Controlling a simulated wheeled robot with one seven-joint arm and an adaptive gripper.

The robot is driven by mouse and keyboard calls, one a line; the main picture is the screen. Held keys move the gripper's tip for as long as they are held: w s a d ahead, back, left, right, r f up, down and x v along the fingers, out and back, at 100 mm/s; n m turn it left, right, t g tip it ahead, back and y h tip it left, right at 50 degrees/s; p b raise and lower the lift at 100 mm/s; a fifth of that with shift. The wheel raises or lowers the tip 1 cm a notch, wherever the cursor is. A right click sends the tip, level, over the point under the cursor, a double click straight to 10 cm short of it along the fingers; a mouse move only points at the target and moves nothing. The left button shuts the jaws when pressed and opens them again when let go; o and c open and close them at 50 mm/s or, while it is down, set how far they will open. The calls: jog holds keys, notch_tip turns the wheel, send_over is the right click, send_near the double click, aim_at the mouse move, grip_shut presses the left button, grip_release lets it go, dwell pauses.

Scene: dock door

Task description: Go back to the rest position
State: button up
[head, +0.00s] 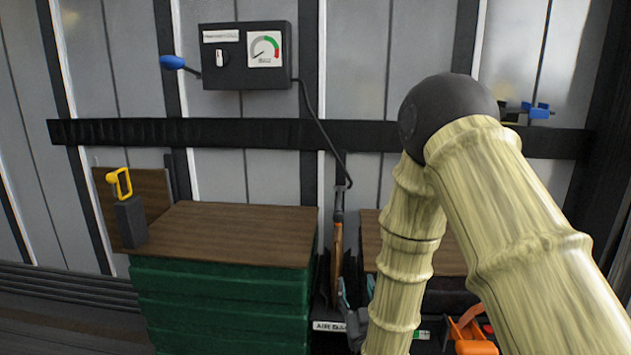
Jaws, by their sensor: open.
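My arm comes in from the right edge, bends at a dark round elbow and runs down out of the bottom of the head view. My gripper (357,293) shows only in part at the bottom centre, beside the forearm. Its grey fingers with teal patches look apart, and I see nothing held between them. It is in front of the gap between the two wooden tops, close in the picture to a hanging brown-handled tool (337,245). The forearm hides part of the gripper and the right wooden top (452,258).
A wooden top (235,232) on a green ribbed base carries a dark block with a yellow handle (122,185). A black gauge box (245,55) with a blue-knobbed lever (172,62) and cable hangs above a black rail (230,133). An orange object (472,338) is low right.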

jog(key=s+d+f+g, duration=0.2)
jog(key=s+f+g, duration=0.15)
jog(key=f, duration=0.45)
jog(key=s+d+f+g+h, duration=0.1)
jog(key=s+d+f+g, duration=0.15)
jog(key=s+f, duration=0.4)
jog(key=s+d+f+g, duration=0.2)
jog(key=d+f+g, duration=0.1)
jog(key=f, duration=0.7)
jog(key=s+d+f+m+g, duration=0.1)
jog(key=s+d+f+g, duration=0.15)
jog(key=s+f, duration=0.45)
jog(key=s+d+f+g, duration=0.1)
jog(key=s+f+g, duration=0.25)
jog(key=s, duration=0.75)
jog(key=s+d+f+m+g, duration=0.15)
jog(key=s+f+g, duration=0.25)
jog(key=s, duration=0.6)
jog(key=s+r+p, duration=0.3)
jog(key=r+p, duration=1.7)
jog(key=shift+d+r+g+h+p, duration=0.15)
jog(key=shift+d+g+h+p, duration=0.1)
jog(key=shift+g+h+p, duration=0.15)
jog(key=shift+s, duration=0.1)
